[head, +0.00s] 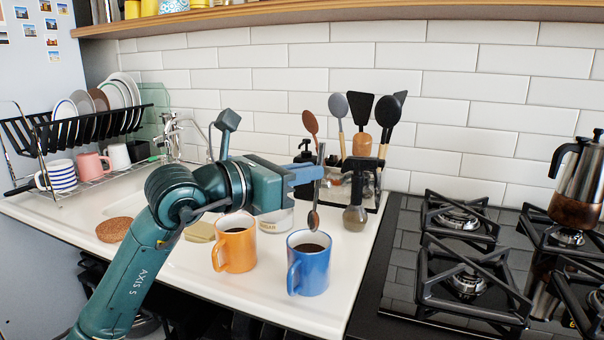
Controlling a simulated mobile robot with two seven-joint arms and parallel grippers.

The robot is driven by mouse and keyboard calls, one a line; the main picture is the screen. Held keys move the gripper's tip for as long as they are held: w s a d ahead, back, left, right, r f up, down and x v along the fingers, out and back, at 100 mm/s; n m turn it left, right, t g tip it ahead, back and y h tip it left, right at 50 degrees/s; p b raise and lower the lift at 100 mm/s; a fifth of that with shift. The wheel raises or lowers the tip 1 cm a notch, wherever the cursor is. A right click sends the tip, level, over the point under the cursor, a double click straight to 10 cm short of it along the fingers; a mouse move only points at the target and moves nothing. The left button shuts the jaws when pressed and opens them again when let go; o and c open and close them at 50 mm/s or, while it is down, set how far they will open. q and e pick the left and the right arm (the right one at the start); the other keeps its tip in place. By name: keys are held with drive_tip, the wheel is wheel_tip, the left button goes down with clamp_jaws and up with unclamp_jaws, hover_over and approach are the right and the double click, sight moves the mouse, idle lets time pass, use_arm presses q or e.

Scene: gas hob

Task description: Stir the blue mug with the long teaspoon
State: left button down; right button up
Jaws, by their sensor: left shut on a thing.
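The blue mug (308,268) stands upright on the white counter, with dark liquid inside and its handle towards the left. My left gripper (318,173) is shut on the long teaspoon (315,205). The spoon hangs upright with its brownish bowl down. In the picture the bowl shows just above the blue mug's back rim; it looks outside the liquid, but its exact depth over the mug is hard to tell. My right gripper is not in view.
An orange mug (235,243) with dark liquid stands left of the blue mug. A jar, a dark bottle and a utensil holder (362,187) stand behind. The gas hob (466,260) with a moka pot (578,185) is right; a dish rack (75,150) is left.

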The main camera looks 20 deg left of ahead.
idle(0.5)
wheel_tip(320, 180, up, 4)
drive_tip(key=p, duration=0.4)
